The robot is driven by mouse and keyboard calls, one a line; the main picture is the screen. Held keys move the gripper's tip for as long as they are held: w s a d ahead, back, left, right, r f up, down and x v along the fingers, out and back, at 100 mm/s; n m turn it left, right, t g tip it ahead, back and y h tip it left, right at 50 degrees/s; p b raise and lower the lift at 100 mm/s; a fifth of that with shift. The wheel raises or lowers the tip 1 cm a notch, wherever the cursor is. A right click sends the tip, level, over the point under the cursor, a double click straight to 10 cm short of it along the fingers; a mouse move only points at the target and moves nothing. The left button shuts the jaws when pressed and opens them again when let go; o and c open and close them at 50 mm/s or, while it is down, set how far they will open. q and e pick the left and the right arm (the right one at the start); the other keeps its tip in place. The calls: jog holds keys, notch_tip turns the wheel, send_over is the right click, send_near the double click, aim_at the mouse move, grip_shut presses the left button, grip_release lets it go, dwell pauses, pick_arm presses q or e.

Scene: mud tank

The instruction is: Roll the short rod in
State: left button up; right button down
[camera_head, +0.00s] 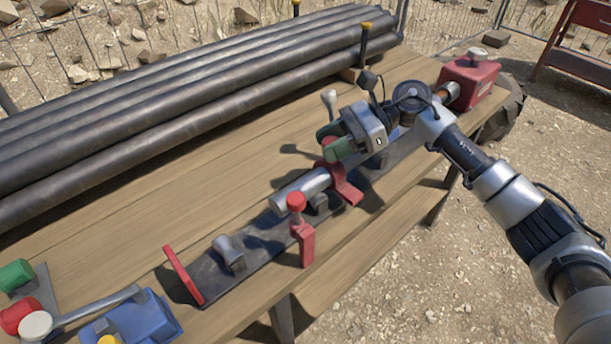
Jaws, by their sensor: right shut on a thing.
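A short silver rod (301,190) lies along the dark rail (210,275) on the wooden table. Its far end passes toward a red clamp (347,187) and is hidden there. A second red clamp (302,242) with a round red knob stands at the rail's front edge beside the rod. My right gripper (335,142), with green finger pads, is shut at the far red clamp's red top, which shows partly between the pads. The gripper hides what lies right behind it. My left gripper is not in view.
Several long dark pipes (170,110) lie along the table's back. A grey support (229,254) and a red flag-like plate (183,274) sit on the near rail. A red box (467,82) stands at the far end, a blue unit (133,322) at the lower left.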

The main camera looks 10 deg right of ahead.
jog(key=shift+w+d+f+b, duration=0.15)
jog(key=shift+w+d+b, duration=0.4)
jog(key=shift+w+d, duration=0.35)
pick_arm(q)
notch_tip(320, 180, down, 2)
pick_arm(e)
jog(key=shift+s+d+r, duration=0.1)
jog(key=shift+d+r, duration=0.1)
jog(key=shift+r, duration=0.1)
jog(key=c, duration=0.7)
grip_release()
jog(key=shift+d+f, duration=0.1)
jog(key=shift+d, duration=0.35)
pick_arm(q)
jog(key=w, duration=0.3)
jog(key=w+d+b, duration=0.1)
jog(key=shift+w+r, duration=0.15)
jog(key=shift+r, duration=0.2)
pick_arm(e)
jog(key=v, duration=1)
